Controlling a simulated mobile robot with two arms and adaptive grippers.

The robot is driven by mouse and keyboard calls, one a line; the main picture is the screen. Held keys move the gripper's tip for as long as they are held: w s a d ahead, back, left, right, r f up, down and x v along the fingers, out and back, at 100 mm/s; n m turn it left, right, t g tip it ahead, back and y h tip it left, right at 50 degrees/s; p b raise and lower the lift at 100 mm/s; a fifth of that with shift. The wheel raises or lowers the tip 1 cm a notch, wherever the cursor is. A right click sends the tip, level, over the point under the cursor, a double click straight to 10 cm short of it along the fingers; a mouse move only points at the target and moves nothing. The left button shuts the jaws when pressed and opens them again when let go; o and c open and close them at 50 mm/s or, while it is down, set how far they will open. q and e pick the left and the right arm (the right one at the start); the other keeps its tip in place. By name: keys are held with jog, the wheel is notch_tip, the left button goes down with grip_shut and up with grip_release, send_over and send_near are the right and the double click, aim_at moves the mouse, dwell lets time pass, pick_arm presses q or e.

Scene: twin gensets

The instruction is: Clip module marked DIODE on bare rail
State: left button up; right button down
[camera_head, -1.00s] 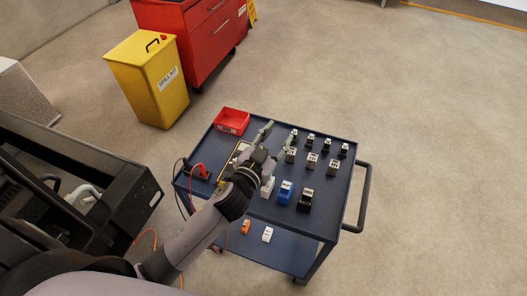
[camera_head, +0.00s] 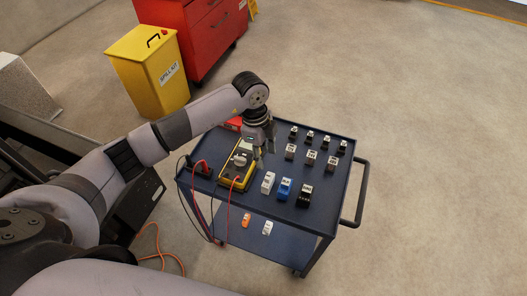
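Several small modules stand on the blue cart's top. A white module (camera_head: 268,183), a blue one (camera_head: 285,189) and a black one (camera_head: 304,196) form the front row. Three grey modules with pale labelled tops (camera_head: 310,158) stand behind them, with a row of small black ones (camera_head: 326,142) at the back. The labels are too small to read, so I cannot tell which is DIODE. No bare rail can be made out. My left gripper (camera_head: 264,159) points down above the cart, left of the grey modules, with its fingers apart and nothing between them. My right gripper is not in view.
The blue cart (camera_head: 338,228) has a handle at right. A yellow meter (camera_head: 233,177) with red and black leads lies at its left. An orange and a white piece (camera_head: 267,228) lie on the lower shelf. A yellow spill kit bin (camera_head: 150,75) and red cabinet (camera_head: 205,35) stand behind.

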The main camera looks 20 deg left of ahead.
aim_at(268, 176)
pick_arm(q)
jog(key=f+b, duration=0.2)
jog(key=f, duration=0.1)
jog(key=f+b, duration=0.2)
jog(key=f, duration=0.1)
jog(key=d+f+b, duration=0.1)
jog(key=f+b, duration=0.1)
jog(key=shift+d+f+b, duration=0.1)
jog(key=shift+f+b, duration=0.2)
jog(key=shift+f, duration=0.1)
jog(key=shift+d+f+b, duration=0.1)
jog(key=shift+f+b, duration=0.2)
jog(key=shift+f, duration=0.3)
jog(key=shift+p, duration=0.35)
dwell(0.4)
grip_shut()
dwell(0.4)
jog(key=shift+r, duration=0.15)
